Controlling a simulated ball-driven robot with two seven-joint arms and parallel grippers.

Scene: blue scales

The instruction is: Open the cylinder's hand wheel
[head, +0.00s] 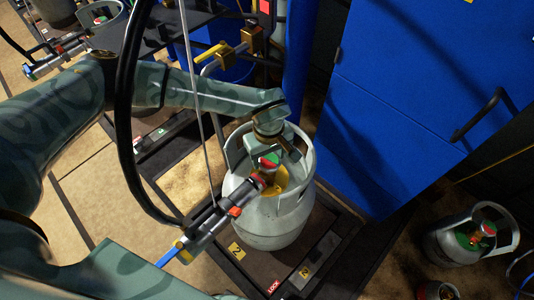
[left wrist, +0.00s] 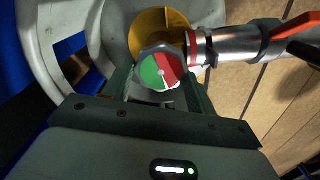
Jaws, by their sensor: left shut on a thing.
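The grey gas cylinder (head: 268,228) stands upright on a dark platform in the middle of the head view. Its hand wheel (left wrist: 161,71), with a green and red face, sits on top inside the collar (head: 306,160). My left gripper (head: 270,155) reaches down into the collar and is shut on the hand wheel. In the left wrist view its fingers (left wrist: 163,92) lie on both sides of the wheel. A hose coupling (head: 235,208) with red parts joins the valve beside the wheel. A yellow disc (left wrist: 160,30) lies around the valve. My right gripper is not in view.
A blue cabinet (head: 405,95) stands close behind and right of the cylinder. A black hose (head: 125,120) and a thin cable hang before the arm. Another grey cylinder (head: 452,244) stands at lower right. A yellow-handled valve (head: 225,50) is at the back.

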